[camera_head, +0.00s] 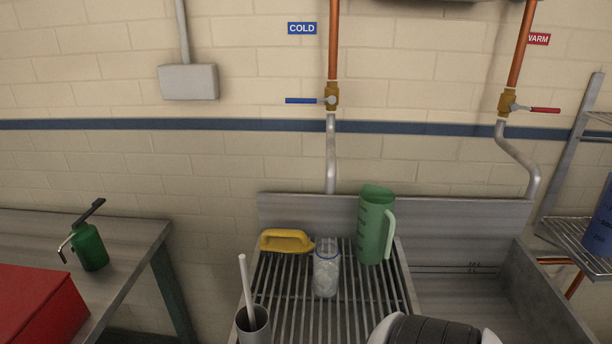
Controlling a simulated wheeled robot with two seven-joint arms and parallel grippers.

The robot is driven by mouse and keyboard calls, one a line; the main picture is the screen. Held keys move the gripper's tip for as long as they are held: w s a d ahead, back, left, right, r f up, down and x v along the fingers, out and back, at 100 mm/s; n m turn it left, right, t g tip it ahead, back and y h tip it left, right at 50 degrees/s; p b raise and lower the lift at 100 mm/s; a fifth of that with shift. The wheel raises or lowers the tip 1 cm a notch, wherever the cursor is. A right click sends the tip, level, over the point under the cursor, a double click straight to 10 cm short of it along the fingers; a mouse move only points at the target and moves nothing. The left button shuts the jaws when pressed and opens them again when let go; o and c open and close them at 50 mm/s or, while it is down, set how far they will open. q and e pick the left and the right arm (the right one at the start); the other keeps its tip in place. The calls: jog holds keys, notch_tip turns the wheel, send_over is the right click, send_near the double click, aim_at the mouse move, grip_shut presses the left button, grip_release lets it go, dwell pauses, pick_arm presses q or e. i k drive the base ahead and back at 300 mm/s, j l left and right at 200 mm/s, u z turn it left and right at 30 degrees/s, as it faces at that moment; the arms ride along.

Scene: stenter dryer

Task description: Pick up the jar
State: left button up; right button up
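A clear jar (326,274) with a blue rim stands upright on the slatted metal rack (288,312) beside the sink. It looks filled with something whitish. A yellow handled tool (287,241) lies just behind it to the left, and a green measuring jug (374,226) stands behind it to the right.
A grey cup (253,327) with a white stick stands front left of the jar. The sink basin (478,298) lies right. A green pump bottle (89,247) and red box (38,303) are on the left table (124,262). Blue (303,100) and red (544,110) valve levers are on the wall.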

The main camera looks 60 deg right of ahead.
aim_at(326, 255)
jog(key=z, duration=1.5)
jog(key=k+j, duration=0.1)
jog(key=k, duration=0.25)
jog(key=i, duration=0.55)
jog(key=z, duration=0.05)
